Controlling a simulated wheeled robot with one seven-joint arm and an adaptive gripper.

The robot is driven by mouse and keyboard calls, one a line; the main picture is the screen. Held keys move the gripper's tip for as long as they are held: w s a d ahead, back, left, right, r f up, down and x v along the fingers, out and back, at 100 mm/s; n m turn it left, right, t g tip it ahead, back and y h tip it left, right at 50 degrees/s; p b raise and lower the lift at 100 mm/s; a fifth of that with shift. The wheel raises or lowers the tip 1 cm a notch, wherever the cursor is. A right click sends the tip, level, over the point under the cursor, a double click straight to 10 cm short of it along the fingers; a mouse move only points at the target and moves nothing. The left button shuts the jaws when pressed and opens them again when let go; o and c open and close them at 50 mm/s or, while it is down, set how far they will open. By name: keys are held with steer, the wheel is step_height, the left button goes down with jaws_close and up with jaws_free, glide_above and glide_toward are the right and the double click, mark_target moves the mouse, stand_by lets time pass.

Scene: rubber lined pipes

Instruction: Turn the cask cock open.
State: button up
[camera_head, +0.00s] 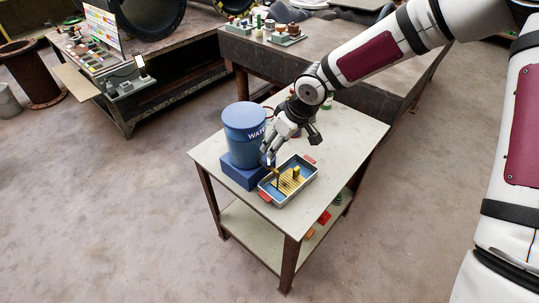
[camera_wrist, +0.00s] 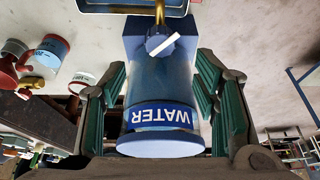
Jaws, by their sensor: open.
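A blue cask (camera_head: 245,135) marked WATER stands on a blue block (camera_head: 241,172) on a small table. The cask (camera_wrist: 160,85) appears upside down in the wrist view. Its cock (camera_wrist: 157,38) is low on the cask's front, with a pale bar-shaped handle (camera_wrist: 164,44) lying slantwise and a brass spout (camera_wrist: 160,12). In the head view the cock is too small and too near the gripper to make out clearly. My gripper (camera_head: 268,154) is in front of the cask, its fingers pointing down. In the wrist view the green-padded fingers are wide apart, with nothing held between them.
A shallow tray (camera_head: 307,184) with red handles and a yellow rack is in front of the cask. A larger workbench (camera_head: 250,50) is behind. Open floor (camera_head: 110,220) lies left.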

mark_target(268, 160)
steer(key=x, duration=0.8)
steer(key=shift+a+f, duration=0.1)
steer(key=shift+f, duration=0.1)
steer(key=c, duration=1.2)
